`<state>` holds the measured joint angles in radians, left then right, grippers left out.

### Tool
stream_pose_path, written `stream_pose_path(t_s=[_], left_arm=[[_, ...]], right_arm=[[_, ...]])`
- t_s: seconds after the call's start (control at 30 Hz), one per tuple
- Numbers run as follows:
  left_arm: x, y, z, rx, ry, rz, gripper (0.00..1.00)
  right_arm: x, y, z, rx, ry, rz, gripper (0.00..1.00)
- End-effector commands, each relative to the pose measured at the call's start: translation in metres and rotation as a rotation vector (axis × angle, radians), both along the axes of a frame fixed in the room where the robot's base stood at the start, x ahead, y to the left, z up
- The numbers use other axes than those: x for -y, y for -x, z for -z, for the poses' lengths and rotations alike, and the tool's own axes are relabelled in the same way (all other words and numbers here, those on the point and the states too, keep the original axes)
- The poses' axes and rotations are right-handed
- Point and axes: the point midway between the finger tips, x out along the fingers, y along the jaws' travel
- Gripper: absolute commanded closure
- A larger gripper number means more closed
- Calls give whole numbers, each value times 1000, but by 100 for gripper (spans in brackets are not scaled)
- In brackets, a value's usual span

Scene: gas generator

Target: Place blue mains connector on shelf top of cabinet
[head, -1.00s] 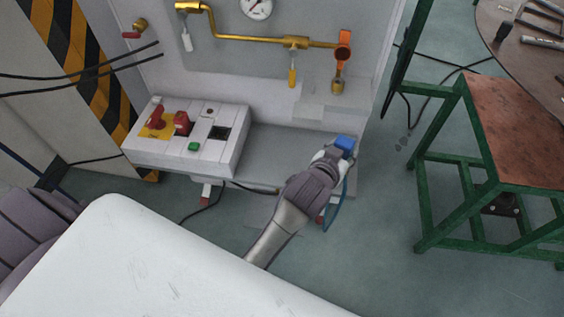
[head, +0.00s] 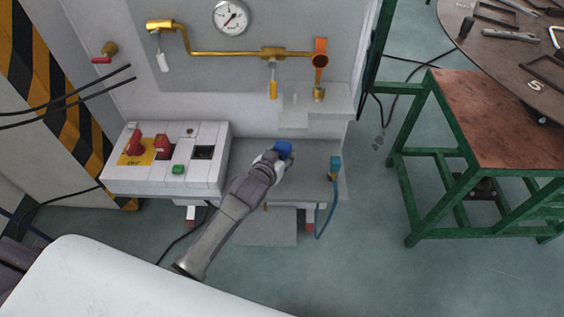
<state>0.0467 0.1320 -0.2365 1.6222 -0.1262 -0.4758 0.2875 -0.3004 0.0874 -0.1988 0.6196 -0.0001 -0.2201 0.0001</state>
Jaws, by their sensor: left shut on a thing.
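My left gripper (head: 274,160) is shut on the blue mains connector (head: 283,148), a small blue block at its tip. It appears over the grey shelf top (head: 308,172) of the white cabinet, to the right of the control box. I cannot tell whether the connector touches the shelf. A second blue piece (head: 335,163) with a hanging blue cable stands at the shelf's right end, apart from the gripper. The fingers partly hide the held connector. My right gripper is not in view.
The control box (head: 166,160) has red switches and a green button. Brass pipework (head: 235,52) and a gauge (head: 231,16) are on the cabinet behind. A green-framed stand (head: 430,165) is at the right, with clear floor between it and the cabinet.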

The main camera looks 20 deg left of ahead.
Motion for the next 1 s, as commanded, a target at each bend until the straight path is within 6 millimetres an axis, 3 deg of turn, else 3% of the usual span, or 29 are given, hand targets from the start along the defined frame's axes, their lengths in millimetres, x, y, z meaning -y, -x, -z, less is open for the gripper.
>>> stream_pose_path(t_s=[0.3,0.7,0.73,0.87,1.0], left_arm=[[-1,0,39,-1,1,1,96],[0,0,44,1,1,1,96],[0,0,44,0,1,1,52],[0,0,43,-1,0,1,30],[0,0,43,-1,0,1,30]], right_arm=[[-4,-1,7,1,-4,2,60],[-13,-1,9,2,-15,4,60],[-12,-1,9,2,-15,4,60],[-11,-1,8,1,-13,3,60],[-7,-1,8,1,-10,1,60]])
